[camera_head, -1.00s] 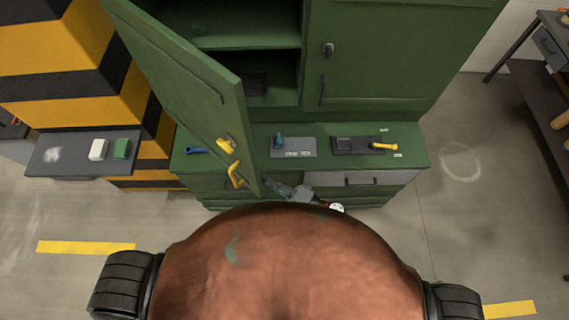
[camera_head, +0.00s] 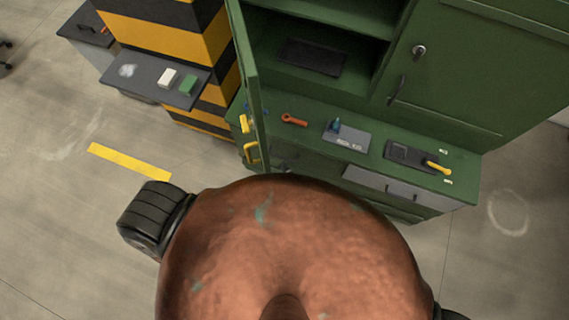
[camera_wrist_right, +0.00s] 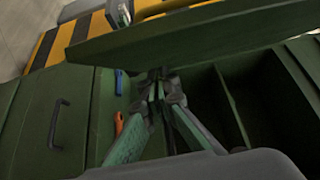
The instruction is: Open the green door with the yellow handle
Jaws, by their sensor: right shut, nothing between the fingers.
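The green door (camera_head: 247,75) with the yellow handle (camera_head: 251,153) stands swung open at the left of the green cabinet in the head view, seen nearly edge-on. A yellow latch piece (camera_head: 244,124) sits above the handle. In the wrist view a green panel (camera_wrist_right: 190,32), apparently this door, crosses the top. My right gripper (camera_wrist_right: 158,78) is shut and empty beside the panel's lower edge, on the cabinet side. I cannot tell whether it touches the panel. In the head view only a small grey part of it shows, above my body. My left gripper is not in view.
The cabinet's ledge holds an orange tool (camera_head: 294,120), a grey plate (camera_head: 346,135) and a dark plate with a yellow handle (camera_head: 438,167). The right cabinet door (camera_head: 456,75) is closed. A grey side shelf (camera_head: 140,78) juts out at left. The floor at left is open.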

